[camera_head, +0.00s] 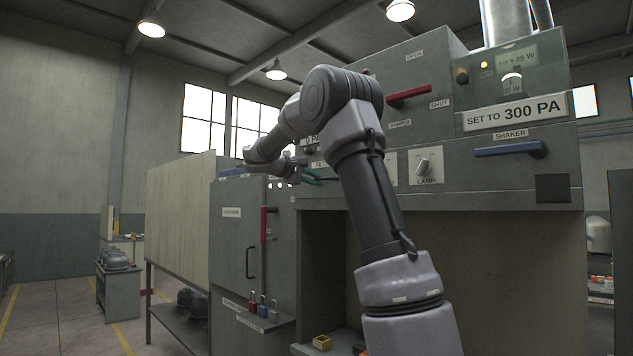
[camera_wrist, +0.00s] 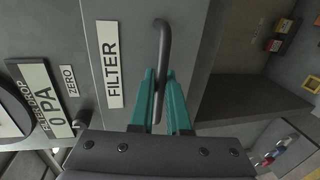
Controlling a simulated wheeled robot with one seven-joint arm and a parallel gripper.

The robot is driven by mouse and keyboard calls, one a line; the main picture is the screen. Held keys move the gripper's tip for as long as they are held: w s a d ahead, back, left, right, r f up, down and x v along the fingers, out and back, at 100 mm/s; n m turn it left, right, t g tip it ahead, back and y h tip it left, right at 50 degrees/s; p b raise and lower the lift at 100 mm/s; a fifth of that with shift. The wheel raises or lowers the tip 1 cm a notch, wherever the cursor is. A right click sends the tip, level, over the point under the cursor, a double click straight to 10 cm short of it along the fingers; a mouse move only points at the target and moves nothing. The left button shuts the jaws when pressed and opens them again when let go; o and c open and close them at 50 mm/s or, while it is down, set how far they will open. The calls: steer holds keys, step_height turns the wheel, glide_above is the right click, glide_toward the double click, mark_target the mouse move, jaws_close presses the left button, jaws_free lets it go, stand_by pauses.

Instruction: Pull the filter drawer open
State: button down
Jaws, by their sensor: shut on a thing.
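The filter drawer front (camera_wrist: 133,18) is a grey panel with a white FILTER label (camera_wrist: 110,64) in the wrist view. Its dark bar handle (camera_wrist: 162,45) stands out beside the label. My gripper (camera_wrist: 158,84) has teal fingers, one on each side of the handle, and is shut on it. In the head view my gripper (camera_head: 312,176) is at the machine's front, left of the lamp panel. My arm hides most of the drawer there. I cannot tell how far the drawer stands out from the cabinet.
A red damper lever (camera_head: 409,95) and a blue shaker lever (camera_head: 510,149) stick out at the right. A grey door (camera_head: 236,250) with a red handle is at the left. Below is an open bay (camera_head: 480,260). Small padlocks (camera_head: 263,308) sit on a low ledge.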

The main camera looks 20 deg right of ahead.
steer(key=shift+a, duration=0.15)
steer(key=f+v, duration=0.2)
steer(key=v, duration=0.9)
steer(key=a+f+v, duration=0.1)
steer(key=f+v, duration=0.2)
steer(key=v, duration=0.9)
steer(key=shift+s+a, duration=0.25)
steer(key=c, duration=0.9)
jaws_free()
steer(key=shift+r, duration=0.1)
steer(key=v, duration=1)
steer(key=shift+a, duration=0.35)
